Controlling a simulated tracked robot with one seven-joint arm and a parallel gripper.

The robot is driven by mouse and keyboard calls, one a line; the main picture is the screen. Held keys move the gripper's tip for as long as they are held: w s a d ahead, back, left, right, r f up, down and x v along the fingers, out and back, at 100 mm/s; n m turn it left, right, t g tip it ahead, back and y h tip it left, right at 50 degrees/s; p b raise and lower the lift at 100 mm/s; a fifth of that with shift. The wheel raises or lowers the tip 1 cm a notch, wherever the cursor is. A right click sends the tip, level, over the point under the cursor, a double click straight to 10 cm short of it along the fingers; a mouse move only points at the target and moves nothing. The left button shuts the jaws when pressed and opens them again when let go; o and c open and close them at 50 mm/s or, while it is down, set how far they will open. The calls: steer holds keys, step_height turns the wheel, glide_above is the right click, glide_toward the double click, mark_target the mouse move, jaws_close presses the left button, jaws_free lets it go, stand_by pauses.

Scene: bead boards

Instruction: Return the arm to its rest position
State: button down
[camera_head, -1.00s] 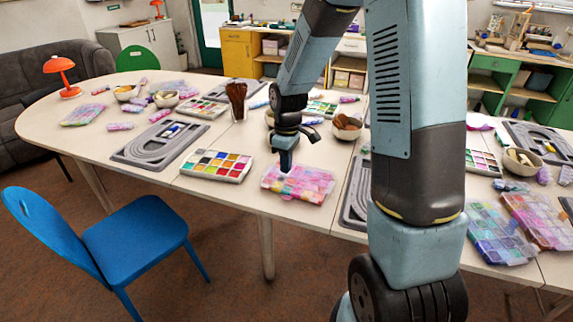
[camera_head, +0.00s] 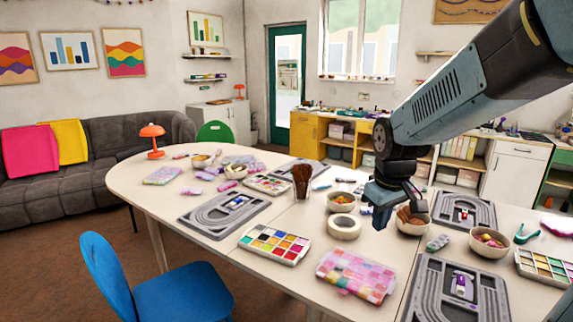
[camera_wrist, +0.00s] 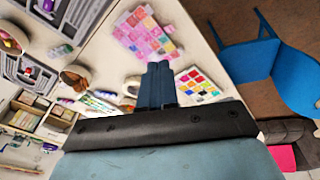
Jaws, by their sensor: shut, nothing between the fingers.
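My gripper (camera_head: 381,216) hangs above the table (camera_head: 215,176), fingers pointing down, near a roll of white tape and a bowl of brown pieces. In the wrist view the two dark blue fingers of my gripper (camera_wrist: 158,84) lie together with nothing between them. My arm comes in from the upper right in the head view. A pink bead box (camera_head: 355,274) lies in front of the gripper, apart from it; it also shows in the wrist view (camera_wrist: 145,35).
The tape roll (camera_head: 344,226), a brown-filled bowl (camera_head: 411,222) and a brush cup (camera_head: 301,182) stand close by. A paint palette (camera_head: 274,244) and grey bead boards (camera_head: 225,213) cover much of the table. A blue chair (camera_head: 107,278) stands at the front left.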

steer(key=s+d+r+m+t, duration=0.2)
steer(key=s+r+m, duration=0.3)
steer(key=s, duration=0.8)
step_height(320, 180, up, 3)
steer(key=shift+s+d+r+t, duration=0.1)
steer(key=shift+s+d+t, duration=0.2)
steer(key=shift+t, duration=0.2)
steer(key=c, duration=1.8)
jaws_free()
steer(key=shift+a, duration=0.1)
steer(key=shift+c, duration=0.2)
